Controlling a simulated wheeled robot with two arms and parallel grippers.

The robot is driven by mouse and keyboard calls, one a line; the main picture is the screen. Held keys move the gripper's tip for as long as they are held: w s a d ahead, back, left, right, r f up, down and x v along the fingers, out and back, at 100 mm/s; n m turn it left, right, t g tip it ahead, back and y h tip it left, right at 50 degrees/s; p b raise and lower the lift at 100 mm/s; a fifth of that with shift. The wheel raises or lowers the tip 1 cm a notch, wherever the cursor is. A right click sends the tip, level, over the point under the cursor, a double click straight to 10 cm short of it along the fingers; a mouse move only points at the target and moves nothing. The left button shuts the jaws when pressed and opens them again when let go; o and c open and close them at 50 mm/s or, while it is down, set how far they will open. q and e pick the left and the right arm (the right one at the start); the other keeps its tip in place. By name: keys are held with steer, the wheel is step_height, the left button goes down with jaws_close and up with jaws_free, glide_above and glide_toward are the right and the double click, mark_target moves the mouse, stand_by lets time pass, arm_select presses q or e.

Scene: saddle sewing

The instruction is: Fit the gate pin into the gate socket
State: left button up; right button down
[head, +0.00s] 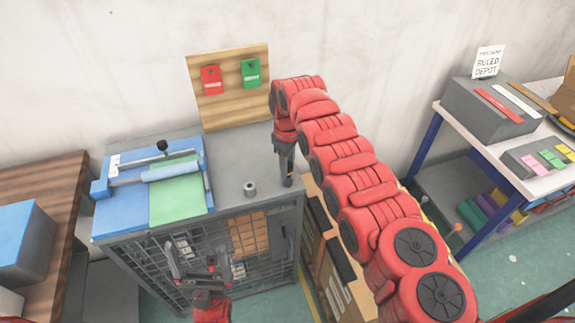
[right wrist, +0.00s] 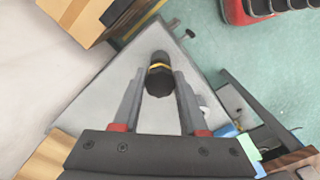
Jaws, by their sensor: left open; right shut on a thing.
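The dark gate pin (right wrist: 160,78), with a yellow band, is held between the fingertips of my right gripper (right wrist: 161,92). In the head view the right gripper (head: 287,170) points down over the right part of the grey cabinet top. I cannot tell whether the pin touches that top. A short grey upright cylinder with a dark opening, apparently the gate socket (head: 250,188), stands on the top to the left of the pin and apart from it. My left gripper (head: 196,262) is open and empty in front of the cabinet's mesh side.
The grey cabinet (head: 230,160) carries a blue tray (head: 108,218) with a green sheet and roller at left. A wooden board (head: 228,88) with red and green tags stands behind. Boxes (head: 325,255) stand right of the cabinet. The top around the cylinder is clear.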

steer(key=shift+f, duration=0.15)
steer(key=shift+c, duration=1.8)
jaws_free()
step_height(320, 180, up, 9)
steer(key=shift+a+f+b, duration=0.15)
steer(key=shift+b, duration=0.65)
step_height(320, 180, up, 9)
steer(key=p, duration=0.8)
steer(key=shift+f, duration=0.15)
